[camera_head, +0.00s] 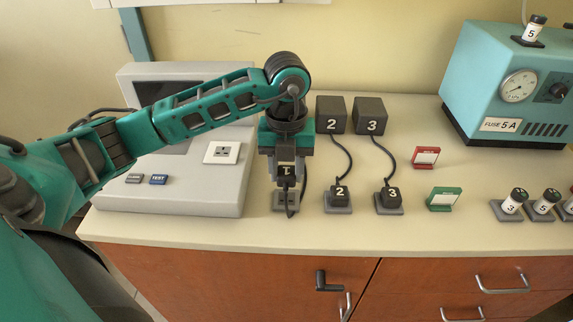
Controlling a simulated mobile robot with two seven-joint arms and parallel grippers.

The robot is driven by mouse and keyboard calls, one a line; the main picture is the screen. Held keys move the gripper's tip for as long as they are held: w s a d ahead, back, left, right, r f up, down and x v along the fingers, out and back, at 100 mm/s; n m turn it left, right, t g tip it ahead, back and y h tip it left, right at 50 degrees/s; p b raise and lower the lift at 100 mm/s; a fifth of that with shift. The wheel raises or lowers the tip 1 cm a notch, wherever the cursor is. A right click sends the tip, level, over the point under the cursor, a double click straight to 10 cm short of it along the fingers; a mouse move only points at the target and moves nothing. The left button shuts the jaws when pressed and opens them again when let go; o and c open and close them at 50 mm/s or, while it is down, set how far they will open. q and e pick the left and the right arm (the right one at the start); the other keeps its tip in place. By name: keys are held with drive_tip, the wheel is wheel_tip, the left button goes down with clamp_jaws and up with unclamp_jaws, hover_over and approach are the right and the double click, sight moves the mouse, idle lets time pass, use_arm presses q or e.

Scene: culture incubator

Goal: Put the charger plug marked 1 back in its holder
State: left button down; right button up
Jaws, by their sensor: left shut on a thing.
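The charger plug marked 1 (286,171) is a dark block with a white label, held in my left gripper (286,182). The gripper points down, with the plug over or at a small grey holder (278,207) near the front of the counter. The gripper and plug hide most of this holder, so I cannot tell whether the plug touches it. A dark cable runs down beside the plug. Charger box 1 is not clearly visible; my gripper covers the place left of box 2. My right gripper is not in view.
Plug 2 (340,193) and plug 3 (391,195) sit in holders to the right, cabled to box 2 (331,113) and box 3 (370,114). A grey console (200,195) with a white socket (222,152) stands left.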

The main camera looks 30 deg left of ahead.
sight(287, 199)
use_arm(q)
drive_tip(key=shift+f+b, duration=1.35)
drive_tip(key=shift+f, duration=0.85)
drive_tip(key=shift+f+b, duration=0.35)
drive_tip(key=shift+f, duration=0.15)
drive_tip(key=c, duration=0.6)
unclamp_jaws()
drive_tip(key=shift+r, duration=0.15)
wheel_tip(287, 199, up, 13)
drive_tip(key=shift+f+p, duration=0.15)
drive_tip(key=shift+p, duration=0.5)
drive_tip(key=shift+s+f, duration=0.1)
